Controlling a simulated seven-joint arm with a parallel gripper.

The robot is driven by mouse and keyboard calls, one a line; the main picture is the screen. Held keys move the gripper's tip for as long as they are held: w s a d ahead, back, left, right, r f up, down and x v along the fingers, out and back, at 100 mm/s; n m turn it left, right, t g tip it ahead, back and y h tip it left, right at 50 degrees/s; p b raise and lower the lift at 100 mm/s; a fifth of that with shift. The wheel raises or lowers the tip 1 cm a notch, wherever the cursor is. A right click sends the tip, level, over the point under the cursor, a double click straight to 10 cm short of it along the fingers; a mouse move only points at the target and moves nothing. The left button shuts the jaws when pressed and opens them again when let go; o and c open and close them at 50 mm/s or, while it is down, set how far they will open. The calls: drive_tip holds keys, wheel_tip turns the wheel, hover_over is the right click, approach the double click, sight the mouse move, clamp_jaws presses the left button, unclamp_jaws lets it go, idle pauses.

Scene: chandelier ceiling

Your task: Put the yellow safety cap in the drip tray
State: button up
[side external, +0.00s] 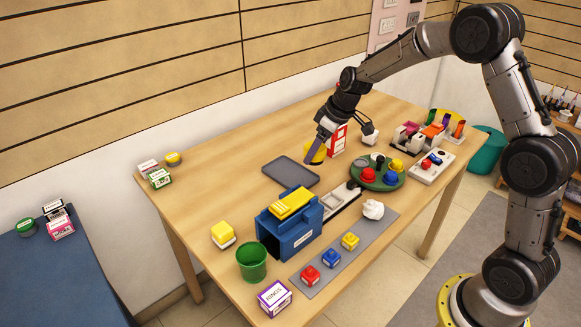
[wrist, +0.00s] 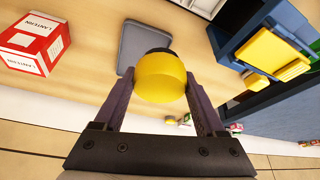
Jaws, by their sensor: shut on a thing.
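My gripper (wrist: 158,92) is shut on the yellow safety cap (wrist: 160,80), a rounded yellow piece with a dark top edge in the wrist view. In the side external view my gripper (side external: 317,148) and the yellow cap (side external: 315,155) are just right of the grey drip tray (side external: 291,173). The cap looks held above the table, though its exact height is hard to tell. The drip tray is flat, shallow and empty; it also shows in the wrist view (wrist: 131,47), partly behind the cap.
A red and white lantern box (side external: 338,139) stands close behind my gripper. A blue machine with a yellow top (side external: 290,225) stands in front of the tray. A green round tray (side external: 378,181) with coloured pieces is to the right.

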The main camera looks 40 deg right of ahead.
drive_tip(key=w+f, duration=0.2)
drive_tip(key=w, duration=0.1)
drive_tip(key=w+f, duration=0.3)
drive_tip(key=w+d+f, duration=0.1)
drive_tip(key=w+f, duration=0.1)
drive_tip(key=w, duration=0.1)
drive_tip(key=shift+w+d+f, duration=0.1)
drive_tip(key=shift+w+f, duration=0.05)
drive_tip(key=shift+w, duration=0.25)
drive_tip(key=shift+w+f, duration=0.45)
drive_tip(key=shift+f, duration=0.1)
drive_tip(key=shift+w+f, duration=0.1)
drive_tip(key=shift+f, duration=1.5)
drive_tip(key=shift+f, duration=0.1)
drive_tip(key=o, duration=1.3)
drive_tip(key=v, duration=1.2)
